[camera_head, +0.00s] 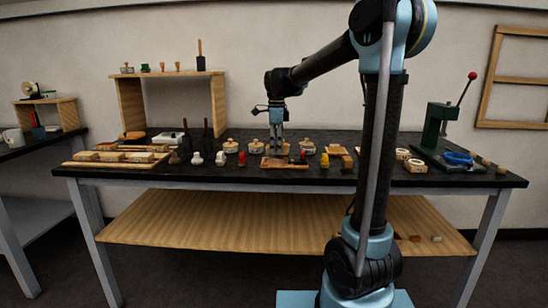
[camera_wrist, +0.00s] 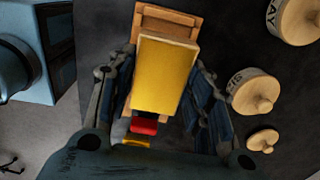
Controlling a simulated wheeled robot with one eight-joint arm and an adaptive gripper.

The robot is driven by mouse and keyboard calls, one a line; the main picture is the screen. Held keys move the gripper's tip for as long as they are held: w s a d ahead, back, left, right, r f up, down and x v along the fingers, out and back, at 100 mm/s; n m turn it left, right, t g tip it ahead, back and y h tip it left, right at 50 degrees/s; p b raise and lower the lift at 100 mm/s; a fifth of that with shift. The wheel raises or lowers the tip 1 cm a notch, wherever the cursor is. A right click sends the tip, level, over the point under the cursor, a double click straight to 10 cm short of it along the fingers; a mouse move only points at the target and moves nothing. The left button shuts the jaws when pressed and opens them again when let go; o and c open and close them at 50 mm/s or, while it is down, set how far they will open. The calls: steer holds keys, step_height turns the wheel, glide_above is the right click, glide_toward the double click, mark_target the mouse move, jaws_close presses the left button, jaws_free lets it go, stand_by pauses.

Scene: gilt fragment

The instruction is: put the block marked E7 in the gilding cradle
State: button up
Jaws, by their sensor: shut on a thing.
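My gripper (camera_head: 277,143) is low over the middle of the dark workbench, pointing down. In the wrist view its two blue-grey fingers (camera_wrist: 163,88) stand on either side of a yellowish block (camera_wrist: 165,75) and are shut on it. No E7 mark can be read on the block's visible face. A light-brown wooden piece with a raised rim (camera_wrist: 166,20), probably the gilding cradle, lies beneath and beyond the block. In the head view this wooden piece (camera_head: 274,164) is right under my gripper. Whether the block touches it or hangs just above cannot be told.
Round lidded wooden pots (camera_wrist: 255,92) stand to the right in the wrist view. A red piece (camera_wrist: 143,126) lies near the block's lower end. Small stamps and jars line the bench (camera_head: 130,171). A green press (camera_head: 436,128) stands at the right, a wooden shelf (camera_head: 131,104) behind left.

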steer(key=shift+f, duration=1.95)
steer(key=shift+f, duration=0.1)
steer(key=o, duration=1.1)
steer(key=shift+c, duration=0.2)
